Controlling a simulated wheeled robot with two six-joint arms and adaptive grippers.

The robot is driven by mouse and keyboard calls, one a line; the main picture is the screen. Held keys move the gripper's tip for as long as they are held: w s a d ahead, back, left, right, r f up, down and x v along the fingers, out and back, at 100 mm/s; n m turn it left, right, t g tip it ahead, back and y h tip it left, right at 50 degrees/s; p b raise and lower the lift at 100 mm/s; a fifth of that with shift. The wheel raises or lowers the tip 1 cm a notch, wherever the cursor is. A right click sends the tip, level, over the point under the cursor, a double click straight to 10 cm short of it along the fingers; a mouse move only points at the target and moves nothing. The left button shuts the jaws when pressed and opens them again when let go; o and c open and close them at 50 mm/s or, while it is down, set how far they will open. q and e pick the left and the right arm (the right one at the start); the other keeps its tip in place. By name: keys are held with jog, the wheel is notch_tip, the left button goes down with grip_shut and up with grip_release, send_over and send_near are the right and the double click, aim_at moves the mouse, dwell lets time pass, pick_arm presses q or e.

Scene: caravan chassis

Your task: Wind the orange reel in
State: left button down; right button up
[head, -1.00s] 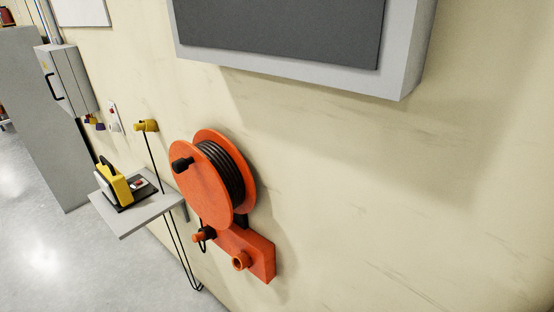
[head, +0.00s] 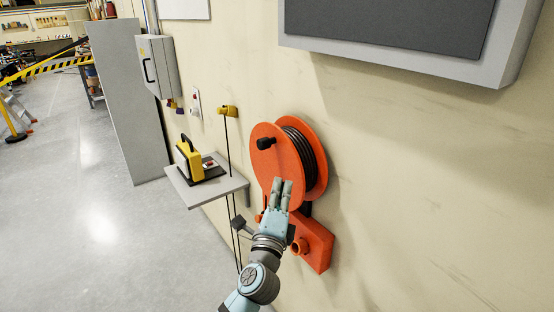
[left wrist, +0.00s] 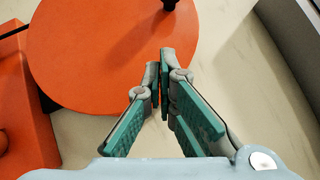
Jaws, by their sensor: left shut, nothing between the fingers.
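The orange reel (head: 271,162) is mounted on the wall with black cable (head: 302,157) wound on its drum. A black crank knob (head: 266,143) sticks out from the upper part of its front disc. My left gripper (head: 282,184) is shut and empty, in front of the lower part of the disc and below the knob. In the left wrist view the closed fingertips (left wrist: 165,58) point toward the orange disc (left wrist: 105,50), with the knob (left wrist: 169,5) beyond them at the top edge. I cannot tell whether the fingers touch the disc. My right gripper is not in view.
The orange wall bracket (head: 318,246) sits below the reel. A small grey shelf (head: 205,192) to the left carries a yellow and black device (head: 190,158). A cable hangs from a yellow wall fitting (head: 227,110). A grey-framed panel (head: 400,50) is above right. The floor left is open.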

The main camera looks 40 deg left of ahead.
aim_at(273, 145)
pick_arm(q)
jog(key=x, duration=0.4)
jog(key=shift+s+a+r, duration=0.1)
jog(key=shift+a+r, duration=0.05)
jog(key=shift+r, duration=0.05)
jog(key=a, duration=0.1)
jog(key=w+a+r+p, duration=0.1)
jog(key=a+r, duration=0.1)
jog(key=a, duration=0.1)
jog(key=shift+w+a+r, duration=0.1)
jog(key=shift+w+r, duration=0.1)
jog(key=shift+w, duration=0.15)
jog(key=shift+s+r, duration=0.15)
jog(key=shift+s, duration=0.05)
jog(key=shift+a+r+p, duration=0.35)
jog(key=shift+r+p, duration=0.1)
jog(key=shift+r, duration=0.15)
jog(key=shift+w+a+f, duration=0.15)
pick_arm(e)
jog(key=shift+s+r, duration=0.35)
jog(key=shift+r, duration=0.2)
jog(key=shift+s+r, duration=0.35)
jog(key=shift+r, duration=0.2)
